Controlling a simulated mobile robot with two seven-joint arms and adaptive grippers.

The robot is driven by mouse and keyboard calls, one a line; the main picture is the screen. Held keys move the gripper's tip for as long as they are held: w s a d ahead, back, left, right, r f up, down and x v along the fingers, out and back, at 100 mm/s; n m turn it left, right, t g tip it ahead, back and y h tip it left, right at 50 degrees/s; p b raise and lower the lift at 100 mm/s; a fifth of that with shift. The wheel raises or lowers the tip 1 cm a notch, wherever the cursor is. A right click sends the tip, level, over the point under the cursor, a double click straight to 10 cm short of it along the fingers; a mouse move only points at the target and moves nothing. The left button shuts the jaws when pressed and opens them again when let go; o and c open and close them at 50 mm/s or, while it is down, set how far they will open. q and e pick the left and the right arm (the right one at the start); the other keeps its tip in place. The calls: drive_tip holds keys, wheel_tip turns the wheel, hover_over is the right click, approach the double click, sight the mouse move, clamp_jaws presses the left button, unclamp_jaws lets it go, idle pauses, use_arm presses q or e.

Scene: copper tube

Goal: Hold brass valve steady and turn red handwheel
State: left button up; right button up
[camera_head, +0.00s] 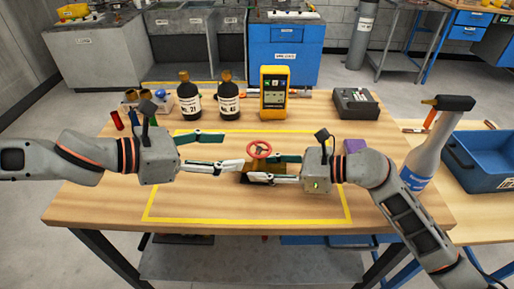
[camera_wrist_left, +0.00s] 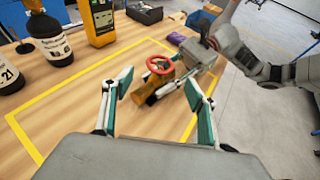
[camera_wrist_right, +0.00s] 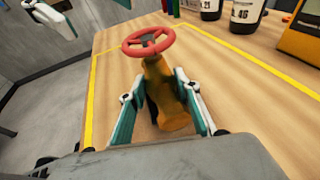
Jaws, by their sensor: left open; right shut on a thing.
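The brass valve (camera_head: 266,166) is above the bench top inside the yellow outline, with the red handwheel (camera_head: 259,148) on its upper side. The valve (camera_wrist_right: 172,108) and handwheel (camera_wrist_right: 148,41) also show in the right wrist view. My right gripper (camera_head: 252,168) is shut on the valve body from the right, with a finger on either side. My left gripper (camera_head: 233,150) is open and empty to the left of the handwheel. In the left wrist view, the handwheel (camera_wrist_left: 160,64) and valve (camera_wrist_left: 150,90) appear ahead between its spread fingers. Part of the valve is hidden by fingers.
Two dark bottles (camera_head: 189,98) (camera_head: 228,97) and a yellow meter (camera_head: 274,92) stand behind the outline. A dark grey device (camera_head: 355,103) is at the back right. The bench front is clear.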

sight(255, 149)
use_arm(q)
drive_tip(key=x, duration=0.9)
drive_tip(key=shift+d+f, duration=0.1)
drive_tip(key=shift+d, duration=0.1)
drive_tip(key=c, duration=1.1)
